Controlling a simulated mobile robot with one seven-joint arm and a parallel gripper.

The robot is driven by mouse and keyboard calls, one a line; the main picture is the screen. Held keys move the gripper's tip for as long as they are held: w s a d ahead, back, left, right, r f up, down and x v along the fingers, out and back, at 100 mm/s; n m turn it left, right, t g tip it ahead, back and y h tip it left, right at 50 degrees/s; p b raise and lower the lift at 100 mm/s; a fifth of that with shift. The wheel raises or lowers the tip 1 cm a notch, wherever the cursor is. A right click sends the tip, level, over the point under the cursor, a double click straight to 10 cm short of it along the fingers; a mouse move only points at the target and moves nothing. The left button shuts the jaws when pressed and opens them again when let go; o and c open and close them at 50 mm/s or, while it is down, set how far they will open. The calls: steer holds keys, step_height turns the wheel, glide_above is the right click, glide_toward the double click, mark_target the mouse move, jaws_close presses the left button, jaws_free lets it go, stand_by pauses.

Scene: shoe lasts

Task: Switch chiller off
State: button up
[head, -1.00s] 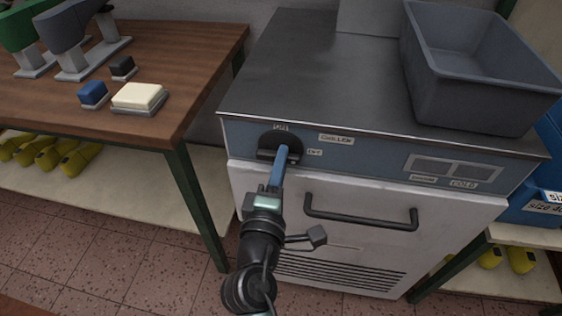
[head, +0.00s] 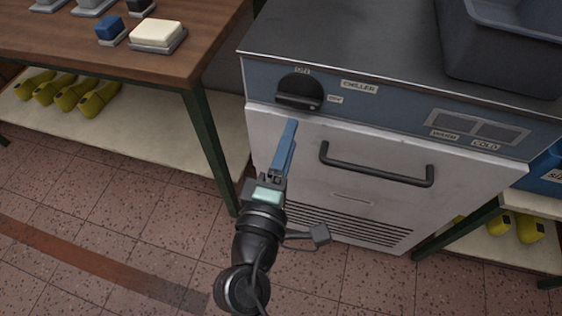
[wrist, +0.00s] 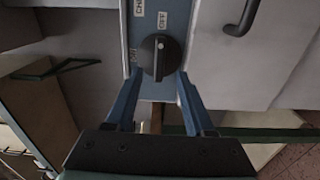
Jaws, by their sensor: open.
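The chiller (head: 400,165) is a pale cabinet with a blue-grey control strip. Its black round dial (head: 301,90) is at the strip's left end. In the wrist view the dial's bar (wrist: 159,58) has a white mark pointing up toward the OFF label (wrist: 163,21); the ON label (wrist: 133,56) is to its left. My gripper (head: 291,125) is in front of the chiller, just below the dial in the head view. In the wrist view its blue fingers (wrist: 157,80) are apart and empty, with the dial beyond and between their tips.
A dark handle (head: 377,172) crosses the chiller door. A grey bin (head: 500,50) stands on top. A wooden table (head: 190,65) with blocks is at left. Yellow lasts (head: 65,90) lie on the lower shelf. The tiled floor is clear.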

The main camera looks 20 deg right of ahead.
steer(key=v, duration=0.4)
steer(key=shift+s+a, duration=0.25)
steer(key=shift+s, duration=0.1)
steer(key=w+a+r+m+t+y, duration=0.1)
steer(key=w+r+m+t, duration=0.15)
steer(key=r, duration=0.65)
steer(key=w+a+r+m+t+y, duration=0.15)
steer(key=r+m, duration=0.25)
steer(key=r, duration=0.5)
steer(key=w+a+r+m+t+y, duration=0.1)
steer(key=w+a+r+m+t, duration=0.15)
steer(key=r, duration=0.55)
steer(key=s+a+r+m+t+y+p, duration=0.1)
steer(key=s+a+r+t+y, duration=0.15)
steer(key=r, duration=0.75)
steer(key=s+a+r+m+t+y, duration=0.1)
steer(key=s+r+t+y, duration=0.25)
steer(key=r, duration=0.65)
step_height(320, 180, up, 24)
steer(key=p, duration=2.5)
steer(key=shift+s+a+r, duration=0.2)
steer(key=shift+s, duration=0.05)
steer(key=shift+y, duration=0.25)
